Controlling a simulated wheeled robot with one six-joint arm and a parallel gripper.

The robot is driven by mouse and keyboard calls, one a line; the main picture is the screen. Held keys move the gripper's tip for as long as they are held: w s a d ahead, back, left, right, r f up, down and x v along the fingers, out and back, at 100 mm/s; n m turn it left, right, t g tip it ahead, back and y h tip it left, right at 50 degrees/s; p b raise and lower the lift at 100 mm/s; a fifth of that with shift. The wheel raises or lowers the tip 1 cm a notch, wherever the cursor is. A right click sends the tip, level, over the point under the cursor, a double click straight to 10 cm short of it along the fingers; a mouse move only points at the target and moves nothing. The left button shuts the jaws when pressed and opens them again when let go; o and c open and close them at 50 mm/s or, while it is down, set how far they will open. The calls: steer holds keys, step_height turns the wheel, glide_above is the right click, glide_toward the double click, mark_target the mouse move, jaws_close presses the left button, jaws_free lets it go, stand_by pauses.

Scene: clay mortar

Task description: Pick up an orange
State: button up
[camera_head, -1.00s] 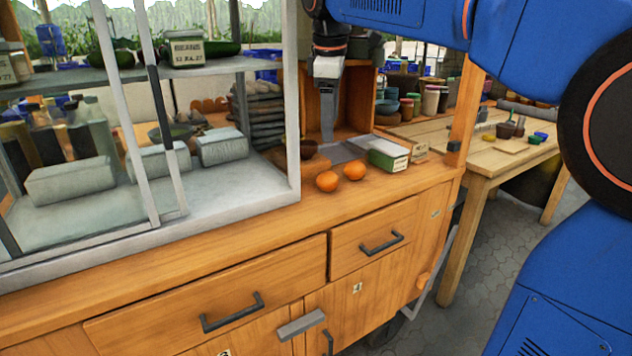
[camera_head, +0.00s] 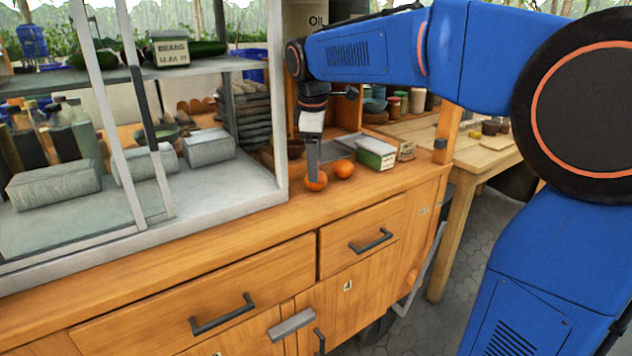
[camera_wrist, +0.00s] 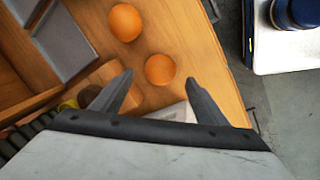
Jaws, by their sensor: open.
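Two oranges sit on the wooden counter. The left orange (camera_head: 316,184) is partly covered by my gripper (camera_head: 313,178), which points down over it. The right orange (camera_head: 343,168) stands beside it, clear of the fingers. In the wrist view, one orange (camera_wrist: 160,69) appears between the open fingertips of my gripper (camera_wrist: 159,77), slightly beyond them. The other orange (camera_wrist: 125,22) is farther up and left. Whether a finger touches an orange cannot be told.
A green and white box (camera_head: 375,154) is to the right of the oranges. A glass-sided case with a white post (camera_head: 281,130) stands close on the left. Free counter (camera_head: 385,183) lies in front and to the right. Drawers are below.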

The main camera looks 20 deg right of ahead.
steer(key=shift+x, duration=2.6)
steer(key=shift+s+d, duration=0.1)
steer(key=shift+d, duration=0.05)
steer(key=shift+c, duration=0.5)
steer(key=c, duration=1.1)
